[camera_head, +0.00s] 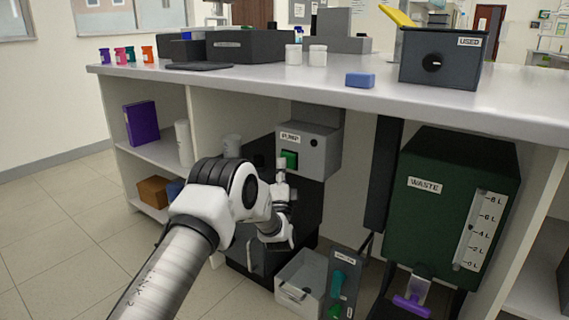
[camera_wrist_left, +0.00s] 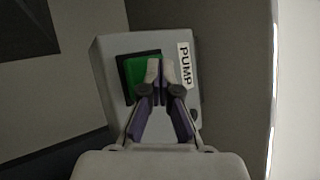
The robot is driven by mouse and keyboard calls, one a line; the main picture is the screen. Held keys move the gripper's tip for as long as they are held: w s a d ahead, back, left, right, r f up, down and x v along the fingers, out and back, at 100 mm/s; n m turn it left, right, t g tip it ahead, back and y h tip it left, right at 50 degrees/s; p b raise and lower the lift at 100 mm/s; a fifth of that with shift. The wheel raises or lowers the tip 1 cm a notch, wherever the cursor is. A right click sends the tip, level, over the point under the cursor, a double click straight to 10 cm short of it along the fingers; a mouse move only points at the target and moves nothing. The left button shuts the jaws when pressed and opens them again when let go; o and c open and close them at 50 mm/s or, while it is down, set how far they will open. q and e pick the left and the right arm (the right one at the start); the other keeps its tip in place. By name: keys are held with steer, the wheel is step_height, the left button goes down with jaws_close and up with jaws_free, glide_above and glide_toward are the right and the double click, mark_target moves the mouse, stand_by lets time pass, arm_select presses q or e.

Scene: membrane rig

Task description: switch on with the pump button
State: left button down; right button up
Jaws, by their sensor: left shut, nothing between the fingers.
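The pump box (camera_head: 318,150) is a grey box with a PUMP label, mounted under the bench top. Its green pump button (camera_head: 289,159) is on the front face. In the left wrist view the green button (camera_wrist_left: 131,72) sits beside the PUMP label. My left gripper (camera_head: 282,163) is shut and empty, with its tips at or just in front of the button's lower right part. In the left wrist view the left gripper (camera_wrist_left: 160,68) covers part of the button's side. I cannot tell whether the tips touch it. My right gripper is in neither view.
A dark green WASTE tank (camera_head: 447,215) with a level scale stands right of the pump box. A grey bin (camera_head: 300,285) and a small switch box (camera_head: 344,285) are below. The bench top (camera_head: 240,82) overhangs the pump box; shelves stand at left.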

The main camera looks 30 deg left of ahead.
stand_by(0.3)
arm_select(q)
steer(key=shift+s+r+p, duration=0.1)
steer(key=shift+r+p, duration=0.05)
steer(key=shift+p, duration=0.15)
steer(key=shift+s, duration=0.3)
steer(key=s+p, duration=0.4)
steer(key=s, duration=0.2)
steer(key=shift+a+p, duration=0.25)
steer(key=shift+p, duration=0.05)
